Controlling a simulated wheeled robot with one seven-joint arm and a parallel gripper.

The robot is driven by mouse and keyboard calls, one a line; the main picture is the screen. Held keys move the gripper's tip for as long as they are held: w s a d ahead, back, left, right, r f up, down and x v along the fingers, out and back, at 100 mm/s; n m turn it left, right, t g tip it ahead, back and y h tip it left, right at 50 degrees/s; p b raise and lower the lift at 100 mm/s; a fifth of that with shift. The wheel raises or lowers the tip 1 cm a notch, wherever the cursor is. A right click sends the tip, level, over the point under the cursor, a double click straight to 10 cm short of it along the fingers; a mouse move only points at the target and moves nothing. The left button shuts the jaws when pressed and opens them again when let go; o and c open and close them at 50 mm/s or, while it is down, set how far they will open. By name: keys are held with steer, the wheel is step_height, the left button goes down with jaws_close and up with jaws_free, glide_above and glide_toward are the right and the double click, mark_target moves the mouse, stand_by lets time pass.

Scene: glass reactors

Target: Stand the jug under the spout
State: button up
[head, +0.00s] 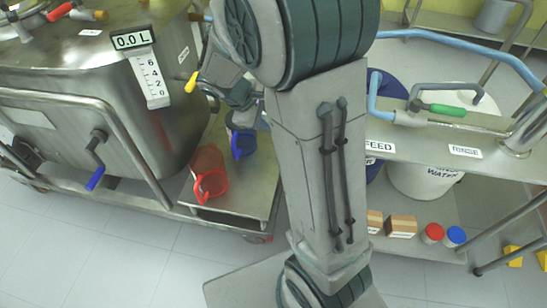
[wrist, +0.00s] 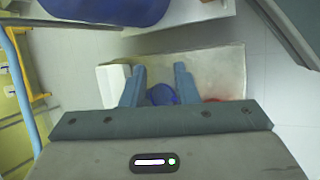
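A clear red jug with a red handle (head: 208,175) stands on the low metal platform (head: 254,184) beside the steel tank. A blue jug (head: 242,142) stands behind it to the right, partly hidden by my arm; it also shows in the wrist view (wrist: 162,94). A yellow-handled spout (head: 191,83) sticks out from the tank's right side, above the platform; its outlet is hard to make out. My gripper (wrist: 160,68) has its fingers apart, with the blue jug seen between them. I cannot tell whether they touch it. A bit of red (wrist: 212,100) shows right of the fingers.
The steel tank (head: 100,85) carries a 0.0 L display (head: 132,39), a scale and a blue-handled crank (head: 96,165). At right, a bench (head: 430,145) has hoses, a white bucket (head: 425,180), boxes and small jars. Floor in front is clear.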

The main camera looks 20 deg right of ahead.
steer(key=s+a+r+m+y, duration=0.2)
steer(key=s+m+y, duration=0.1)
steer(key=s, duration=0.5)
steer(key=s+a+r+m+y, duration=0.3)
steer(key=s+m, duration=0.3)
steer(key=s, duration=0.3)
steer(key=shift+s+r, duration=0.15)
steer(key=shift+r, duration=0.05)
stand_by(0.5)
